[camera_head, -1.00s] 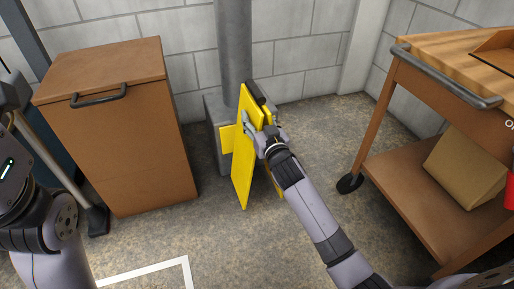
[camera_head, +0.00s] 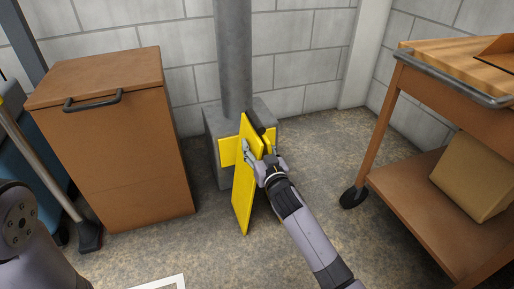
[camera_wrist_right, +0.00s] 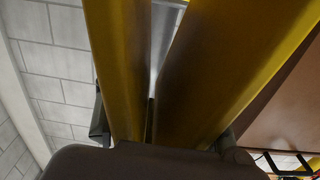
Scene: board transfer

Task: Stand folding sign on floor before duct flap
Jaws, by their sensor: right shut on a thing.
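The yellow folding sign (camera_head: 245,190) stands upright in front of the grey duct (camera_head: 235,60), its panels slightly spread. My right gripper (camera_head: 260,157) is shut on it near the upper part. The yellow duct flap (camera_head: 227,152) shows on the grey box at the duct's foot, partly hidden behind the sign. I cannot tell whether the sign's lower edge touches the floor. In the right wrist view two yellow sign panels (camera_wrist_right: 120,65) rise close in front of the camera with a narrow gap between them. My left gripper is not in view.
A brown cabinet (camera_head: 115,150) with a black handle stands left of the duct. A broom (camera_head: 45,165) leans further left. A brown wheeled cart (camera_head: 420,205) with a cardboard box (camera_head: 472,178) stands at right. Floor is clear in front, with a white line (camera_head: 165,283).

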